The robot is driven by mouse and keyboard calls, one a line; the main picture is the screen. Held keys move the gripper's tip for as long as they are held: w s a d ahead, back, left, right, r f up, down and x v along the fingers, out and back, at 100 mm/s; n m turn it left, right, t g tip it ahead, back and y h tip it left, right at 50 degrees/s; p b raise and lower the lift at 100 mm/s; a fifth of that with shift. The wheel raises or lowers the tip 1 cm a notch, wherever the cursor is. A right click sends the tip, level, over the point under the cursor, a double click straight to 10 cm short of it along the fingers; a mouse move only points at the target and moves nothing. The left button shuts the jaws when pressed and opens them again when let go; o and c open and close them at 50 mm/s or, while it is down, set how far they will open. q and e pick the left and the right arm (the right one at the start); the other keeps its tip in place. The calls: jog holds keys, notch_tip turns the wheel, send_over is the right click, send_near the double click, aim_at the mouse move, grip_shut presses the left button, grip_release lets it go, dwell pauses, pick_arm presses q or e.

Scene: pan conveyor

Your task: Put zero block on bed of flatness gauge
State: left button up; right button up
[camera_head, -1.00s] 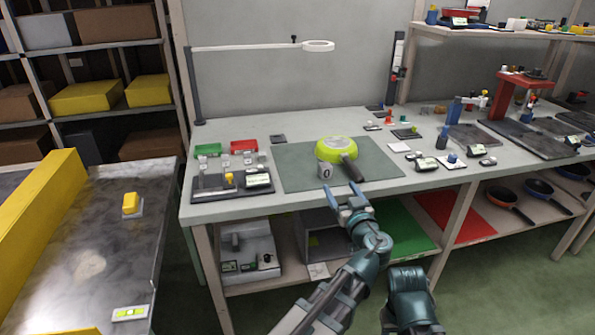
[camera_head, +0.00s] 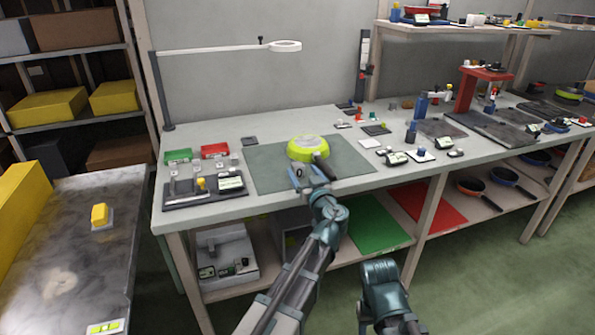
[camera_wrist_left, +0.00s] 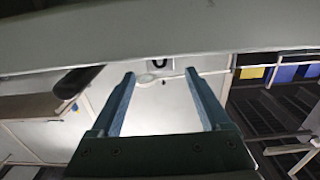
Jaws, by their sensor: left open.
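A small grey block marked 0 (camera_head: 297,173), which looks like the zero block, stands on the green-grey mat at the near side of a lime-green pan (camera_head: 308,148). My left gripper (camera_head: 311,178) is open at the block, its fingers pointing at it. In the left wrist view the open fingers (camera_wrist_left: 163,85) have the dark 0 mark of the block (camera_wrist_left: 158,61) showing beyond the gap; contact is not clear. Dark-based instruments stand at the left (camera_head: 205,190) and under a red bridge (camera_head: 487,72); I cannot tell which is the flatness gauge.
The mat (camera_head: 265,178) has free room around the pan. Red and green bins (camera_head: 214,150) and a lamp arm (camera_head: 220,49) stand behind. Small parts lie right of the mat.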

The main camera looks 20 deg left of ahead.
aim_at(299, 168)
pick_arm(q)
jog(key=x, duration=0.5)
jog(key=shift+a+f, duration=0.1)
grip_shut()
dwell(0.3)
